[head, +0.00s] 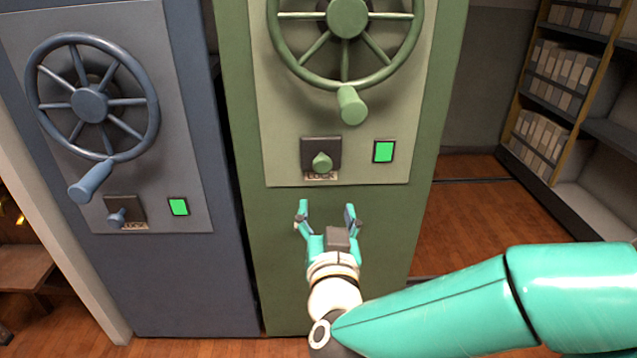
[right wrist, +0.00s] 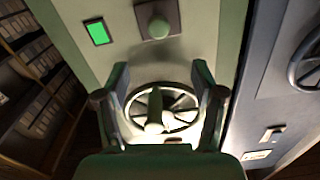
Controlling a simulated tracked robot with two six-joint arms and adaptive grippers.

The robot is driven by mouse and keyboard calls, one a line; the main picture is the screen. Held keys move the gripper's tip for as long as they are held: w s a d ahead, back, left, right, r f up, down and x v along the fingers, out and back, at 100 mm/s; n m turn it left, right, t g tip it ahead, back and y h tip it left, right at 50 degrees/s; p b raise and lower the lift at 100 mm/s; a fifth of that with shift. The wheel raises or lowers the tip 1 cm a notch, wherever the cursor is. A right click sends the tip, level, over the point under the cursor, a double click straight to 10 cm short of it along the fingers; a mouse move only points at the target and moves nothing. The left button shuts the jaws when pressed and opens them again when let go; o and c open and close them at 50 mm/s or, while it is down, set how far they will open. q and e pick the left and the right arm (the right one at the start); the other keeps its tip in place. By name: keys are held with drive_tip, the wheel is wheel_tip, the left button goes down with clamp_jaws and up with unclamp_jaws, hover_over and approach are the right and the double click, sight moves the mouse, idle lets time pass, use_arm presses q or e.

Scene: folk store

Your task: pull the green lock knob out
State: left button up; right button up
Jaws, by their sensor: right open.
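The green lock knob (head: 321,161) sits on a dark square plate above a LOCK label, on the pale panel of the green cabinet (head: 228,215). It also shows at the top of the right wrist view (right wrist: 159,27). My right gripper (head: 327,209) is open and empty. In the head view its fingers point up toward the knob from just below, apart from it. In the right wrist view the knob lies beyond the two spread fingers (right wrist: 161,72). My left gripper is not in view.
A green handwheel with a handle (head: 351,105) is above the knob, and a lit green indicator (head: 384,152) is right of it. A blue cabinet (head: 190,275) with its own wheel and blue knob (head: 117,217) stands left. Shelves (head: 560,75) stand at right, beyond open floor.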

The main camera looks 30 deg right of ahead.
sight(322, 167)
drive_tip(key=p+x, duration=0.4)
drive_tip(key=x, duration=1.2)
drive_tip(key=shift+w+d+r, duration=0.1)
drive_tip(key=shift+w+d, duration=0.15)
drive_tip(key=shift+d, duration=0.15)
drive_tip(key=shift+a, duration=0.1)
clamp_jaws()
